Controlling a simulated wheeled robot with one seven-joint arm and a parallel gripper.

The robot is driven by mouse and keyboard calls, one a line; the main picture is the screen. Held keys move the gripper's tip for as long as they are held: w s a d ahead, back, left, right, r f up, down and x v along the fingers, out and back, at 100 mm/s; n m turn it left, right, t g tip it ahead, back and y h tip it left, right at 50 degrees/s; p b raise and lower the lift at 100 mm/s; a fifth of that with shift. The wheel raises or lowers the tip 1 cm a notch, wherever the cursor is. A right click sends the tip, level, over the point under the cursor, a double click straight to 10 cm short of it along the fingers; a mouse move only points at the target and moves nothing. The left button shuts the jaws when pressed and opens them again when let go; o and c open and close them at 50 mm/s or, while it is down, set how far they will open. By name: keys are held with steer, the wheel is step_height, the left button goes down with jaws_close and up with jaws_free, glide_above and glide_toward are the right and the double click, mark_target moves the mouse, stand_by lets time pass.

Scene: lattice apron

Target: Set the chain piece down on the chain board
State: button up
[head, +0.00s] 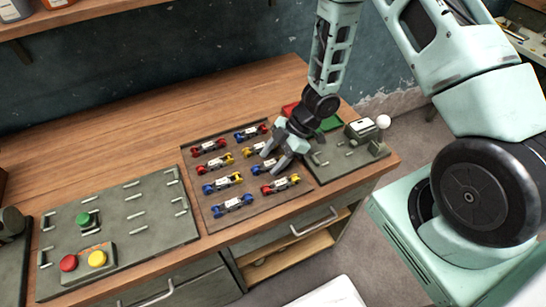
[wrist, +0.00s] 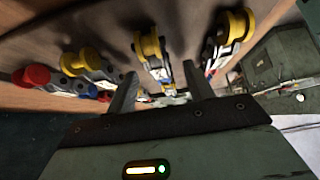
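Several chain pieces with pale bodies and red, yellow or blue ends lie in two columns on a brown board (head: 221,222). A piece with a yellow end (head: 247,153) lies in the right column, partly hidden by my gripper (head: 277,160). My gripper is low over the right side of this board, with its fingers apart. In the wrist view, a yellow-ended piece (wrist: 152,52) shows between and beyond the fingertips (wrist: 160,72), with gaps on both sides. I see no piece held. I cannot tell which board is the chain board.
A grey-green board (head: 150,243) with metal brackets and a green knob (head: 86,219) lies at the left. A box with red and yellow buttons (head: 84,261) stands at its front. A grey panel (head: 335,160) with a white-knobbed lever (head: 382,122) is at the right. The rear bench top is clear.

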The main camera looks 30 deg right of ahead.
steer(key=b+v, duration=0.1)
steer(key=v, duration=1.6)
steer(key=w+a+r+m+t+h+b, duration=0.3)
steer(key=w+a+r+m+t, duration=0.15)
steer(key=w+a+t, duration=0.35)
steer(key=s+a+m+g+h+b, duration=0.2)
steer(key=s+a+g, duration=0.2)
steer(key=s, duration=1)
steer(key=s+a+r+m+g+h+b, duration=0.1)
steer(key=s+a+m+g+h+b, duration=0.1)
steer(key=s, duration=1.2)
steer(key=a+m+g, duration=0.1)
steer(key=a+g, duration=0.1)
steer(key=a, duration=0.1)
steer(key=shift+a+m, duration=0.35)
steer(key=shift+a, duration=0.05)
